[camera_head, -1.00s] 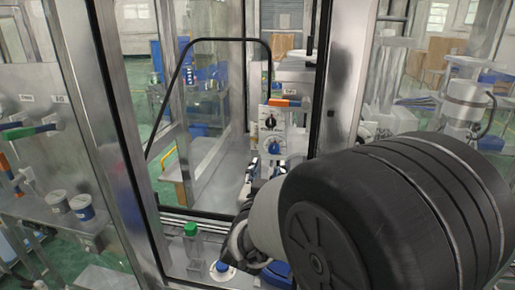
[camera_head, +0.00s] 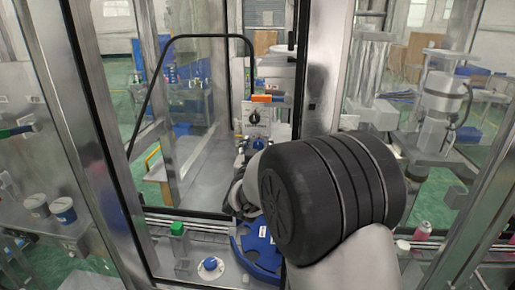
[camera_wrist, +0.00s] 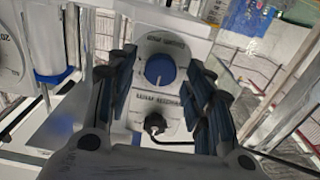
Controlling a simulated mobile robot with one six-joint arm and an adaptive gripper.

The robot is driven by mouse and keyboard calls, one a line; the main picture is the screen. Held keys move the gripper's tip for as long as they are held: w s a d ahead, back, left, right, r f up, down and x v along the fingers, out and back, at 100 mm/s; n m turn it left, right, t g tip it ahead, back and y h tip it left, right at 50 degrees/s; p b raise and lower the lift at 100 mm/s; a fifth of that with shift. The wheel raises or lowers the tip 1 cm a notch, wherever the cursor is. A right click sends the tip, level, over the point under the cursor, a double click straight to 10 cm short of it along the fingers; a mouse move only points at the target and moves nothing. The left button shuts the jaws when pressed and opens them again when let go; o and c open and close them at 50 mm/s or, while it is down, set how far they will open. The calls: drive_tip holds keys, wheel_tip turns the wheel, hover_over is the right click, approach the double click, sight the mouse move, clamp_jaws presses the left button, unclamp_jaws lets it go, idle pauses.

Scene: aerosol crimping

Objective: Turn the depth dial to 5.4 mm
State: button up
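The depth dial (camera_wrist: 160,70) is a round blue knob with a pale pointer line on a light grey panel. In the wrist view it sits between the fingers of my gripper (camera_wrist: 163,62). The gripper is open, with its dark fingers on both sides of the dial and visible gaps to it. The printing around the dial is upside down and too small to read, so I cannot tell its setting.
A black selector knob (camera_wrist: 155,124) is on the same panel, also showing in the head view (camera_head: 254,117). A white gauge (camera_wrist: 12,55) and blue-banded cylinder are at left in the wrist view. Metal frame posts (camera_head: 105,140) and a blue round table (camera_head: 257,250) surround my arm.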

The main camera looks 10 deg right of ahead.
drive_tip(key=c, duration=1)
drive_tip(key=m+b, duration=0.1)
drive_tip(key=b, duration=0.1)
drive_tip(key=m+b, duration=0.2)
drive_tip(key=shift+f+m+b, duration=0.2)
drive_tip(key=shift+m+b, duration=0.1)
drive_tip(key=shift+b, duration=0.1)
drive_tip(key=m+b, duration=0.6)
drive_tip(key=shift+d, duration=0.1)
drive_tip(key=m+b, duration=0.3)
drive_tip(key=m, duration=0.1)
drive_tip(key=shift+m+b, duration=0.3)
drive_tip(key=shift+m, duration=1.8)
